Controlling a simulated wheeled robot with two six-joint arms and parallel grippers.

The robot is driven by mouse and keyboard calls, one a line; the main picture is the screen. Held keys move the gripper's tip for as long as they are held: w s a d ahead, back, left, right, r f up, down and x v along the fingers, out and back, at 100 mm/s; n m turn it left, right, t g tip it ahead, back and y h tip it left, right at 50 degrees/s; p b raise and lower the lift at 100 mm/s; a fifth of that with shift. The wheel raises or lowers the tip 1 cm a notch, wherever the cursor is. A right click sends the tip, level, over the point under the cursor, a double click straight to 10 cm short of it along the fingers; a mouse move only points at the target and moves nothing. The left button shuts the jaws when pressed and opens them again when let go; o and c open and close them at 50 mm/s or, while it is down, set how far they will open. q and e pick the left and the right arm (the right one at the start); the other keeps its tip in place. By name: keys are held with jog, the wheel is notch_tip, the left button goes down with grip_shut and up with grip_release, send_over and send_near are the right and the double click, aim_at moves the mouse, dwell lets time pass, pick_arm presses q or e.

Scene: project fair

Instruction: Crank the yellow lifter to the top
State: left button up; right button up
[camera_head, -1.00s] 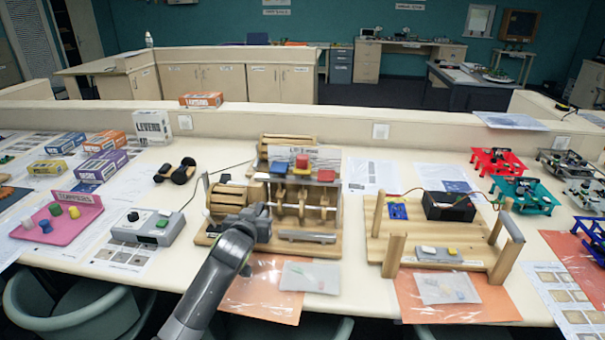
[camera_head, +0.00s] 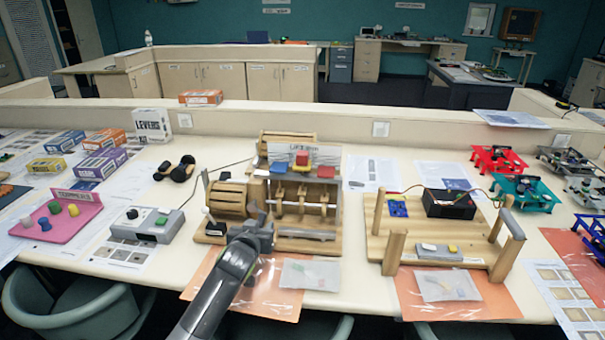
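The wooden lifter machine (camera_head: 330,242) stands on the table at centre. It has a slatted drum (camera_head: 228,198) at its left and several wooden cams in its frame. A crank-like rod with a pale knob (camera_head: 206,210) shows at the drum's left end. My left gripper (camera_head: 258,222) is in front of the drum's right end; its finger opening and any contact are unclear.
A second wooden frame (camera_head: 395,258) stands to the right. A clear bag (camera_head: 310,273) lies on an orange sheet in front of the machine.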

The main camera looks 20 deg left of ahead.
pick_arm(q)
jog(key=shift+o, duration=1.2)
jog(key=p+v, duration=0.6)
jog(key=v, duration=0.2)
